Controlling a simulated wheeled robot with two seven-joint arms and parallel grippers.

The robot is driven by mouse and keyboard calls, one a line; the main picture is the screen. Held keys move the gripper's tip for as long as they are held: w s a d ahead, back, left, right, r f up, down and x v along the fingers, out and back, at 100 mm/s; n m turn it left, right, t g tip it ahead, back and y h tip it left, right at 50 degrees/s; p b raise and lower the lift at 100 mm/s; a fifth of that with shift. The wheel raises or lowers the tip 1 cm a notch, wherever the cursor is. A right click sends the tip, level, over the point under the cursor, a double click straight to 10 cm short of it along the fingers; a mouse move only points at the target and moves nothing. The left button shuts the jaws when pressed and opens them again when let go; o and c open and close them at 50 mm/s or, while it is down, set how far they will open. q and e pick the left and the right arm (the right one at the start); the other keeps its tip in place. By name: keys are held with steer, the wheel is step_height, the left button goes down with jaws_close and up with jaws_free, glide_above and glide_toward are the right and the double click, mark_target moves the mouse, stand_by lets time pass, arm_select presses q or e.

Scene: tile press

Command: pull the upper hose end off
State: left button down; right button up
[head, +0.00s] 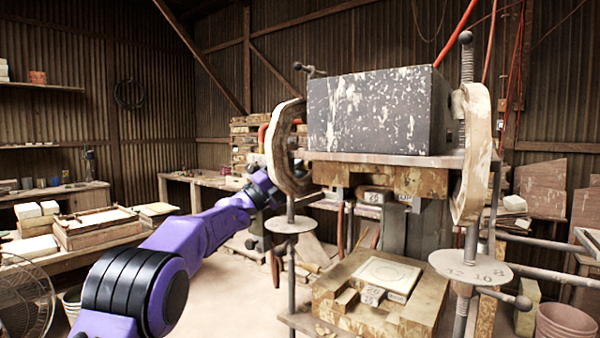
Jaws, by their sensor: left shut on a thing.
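My left gripper (272,184) is at the left side of the press, just behind its pale curved side frame (282,150). It is shut on the upper hose end, but its fingertips and the hose end are largely hidden by that frame. A short stretch of orange-red hose (263,134) shows just above the gripper, left of the frame. My right gripper is not in view.
The tile press carries a dark, paint-flecked block (368,112) on top and a tile mould (380,288) below. A round disc (290,224) sits on its left rod. A workbench with trays (97,228) stands at left, a fan (25,298) at lower left.

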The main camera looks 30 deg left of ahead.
arm_select(q)
steer(key=c, duration=1.2)
jaws_free()
steer(key=shift+a+r, duration=0.1)
steer(key=shift+a, duration=0.05)
steer(key=shift+o, duration=0.2)
steer(key=shift+a, duration=0.2)
steer(key=b+v, duration=0.6)
steer(key=v, duration=0.4)
steer(key=shift+s+f+b, duration=0.15)
steer(key=shift+f+b, duration=0.15)
steer(key=shift+b, duration=0.05)
steer(key=shift+a, duration=0.15)
steer(key=shift+f, duration=0.1)
